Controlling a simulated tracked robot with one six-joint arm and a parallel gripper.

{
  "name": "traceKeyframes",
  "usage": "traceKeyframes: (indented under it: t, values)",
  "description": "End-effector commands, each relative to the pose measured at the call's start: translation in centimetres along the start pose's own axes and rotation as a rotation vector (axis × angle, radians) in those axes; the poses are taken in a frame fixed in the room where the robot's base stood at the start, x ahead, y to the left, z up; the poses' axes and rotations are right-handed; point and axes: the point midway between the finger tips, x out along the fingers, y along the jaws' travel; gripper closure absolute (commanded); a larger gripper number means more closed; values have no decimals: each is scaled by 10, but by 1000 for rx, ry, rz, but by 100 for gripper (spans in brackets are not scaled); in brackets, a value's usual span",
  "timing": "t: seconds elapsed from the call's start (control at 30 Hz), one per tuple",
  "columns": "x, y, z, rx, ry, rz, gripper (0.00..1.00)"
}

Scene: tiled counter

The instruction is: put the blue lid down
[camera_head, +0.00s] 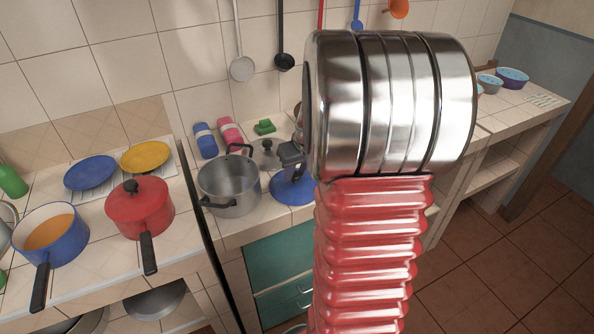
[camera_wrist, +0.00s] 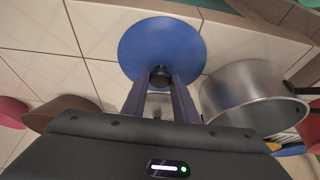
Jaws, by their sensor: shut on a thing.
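The blue lid (camera_head: 294,192) is a round disc with a dark knob, level or nearly so, just right of the steel pot in the head view. In the wrist view the blue lid (camera_wrist: 160,38) lies straight ahead of my gripper (camera_wrist: 160,82), whose two fingers are shut on its dark knob. In the head view my gripper (camera_head: 291,172) is over the lid, and my arm hides part of the area to the right. I cannot tell whether the lid touches the tiled counter (camera_head: 255,222) or is held slightly above it.
The steel pot (camera_head: 232,187) stands close left of the lid; it also shows in the wrist view (camera_wrist: 252,92). A grey lid (camera_head: 266,152) lies behind. Further left are a red pan (camera_head: 139,207), a blue pan (camera_head: 50,236) and blue and yellow plates.

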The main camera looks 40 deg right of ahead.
Motion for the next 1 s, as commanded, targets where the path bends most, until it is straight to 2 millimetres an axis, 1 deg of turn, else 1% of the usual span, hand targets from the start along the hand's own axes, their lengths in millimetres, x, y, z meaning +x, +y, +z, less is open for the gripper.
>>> traceKeyframes:
  t: [0.03, 0.3, 0.53, 0.67, 0.77, 0.87, 1.0]
  values:
    - [1, 0, 1, 0, -1, 0, 73]
    - [1, 0, 0, 0, -1, 0, 55]
    - [0, 0, 0, 0, 0, 0, 55]
    - [-4, 0, 0, 0, 0, 1, 55]
    - [-11, 0, -1, 0, 1, 0, 55]
    - [-23, 0, -1, 0, 2, 1, 55]
    - [-43, 0, -1, 0, 2, 1, 55]
